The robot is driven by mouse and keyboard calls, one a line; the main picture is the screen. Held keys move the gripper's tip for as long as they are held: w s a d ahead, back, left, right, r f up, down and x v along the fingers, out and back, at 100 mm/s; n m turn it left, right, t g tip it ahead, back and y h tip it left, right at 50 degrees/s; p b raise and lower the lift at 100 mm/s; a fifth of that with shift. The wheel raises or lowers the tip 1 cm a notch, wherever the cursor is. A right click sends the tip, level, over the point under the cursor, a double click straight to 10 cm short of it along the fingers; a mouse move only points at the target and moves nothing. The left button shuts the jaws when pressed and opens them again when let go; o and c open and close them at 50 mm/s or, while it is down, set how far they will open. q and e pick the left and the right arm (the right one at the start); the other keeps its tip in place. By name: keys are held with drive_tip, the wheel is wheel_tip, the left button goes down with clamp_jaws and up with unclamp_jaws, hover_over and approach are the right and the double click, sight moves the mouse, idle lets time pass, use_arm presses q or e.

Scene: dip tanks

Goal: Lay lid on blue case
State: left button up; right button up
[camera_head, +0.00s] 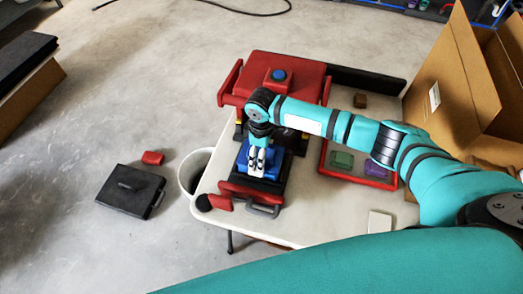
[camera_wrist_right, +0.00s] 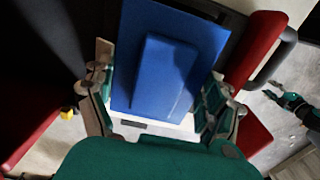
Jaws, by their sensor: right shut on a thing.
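My right gripper (camera_head: 257,168) points down inside the front of the red press, over a blue thing (camera_head: 270,160) on a dark bed. In the right wrist view a flat blue piece with a raised blue block (camera_wrist_right: 165,80) lies between the fingers of the gripper (camera_wrist_right: 160,110), which is shut on it. I take this piece for the lid. I cannot make out a separate blue case below it or tell whether they touch. A small teal arm part at the right edge of the wrist view (camera_wrist_right: 290,100) looks like my left gripper; its fingers are unclear.
The red press (camera_head: 300,70) stands on a pale table (camera_head: 325,215). A red tray (camera_head: 360,180) holds a green case (camera_head: 342,160) and a purple case (camera_head: 376,168). A cardboard box (camera_head: 450,90) stands right. A white bin (camera_head: 190,172) and black case (camera_head: 130,190) are left.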

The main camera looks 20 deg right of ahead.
idle(0.3)
drive_tip(key=o, duration=0.9)
drive_tip(key=shift+o, duration=0.2)
drive_tip(key=shift+r, duration=0.1)
drive_tip(key=shift+r+p, duration=0.3)
drive_tip(key=shift+p, duration=0.4)
drive_tip(key=shift+r+p, duration=3.55)
drive_tip(key=shift+p, duration=0.3)
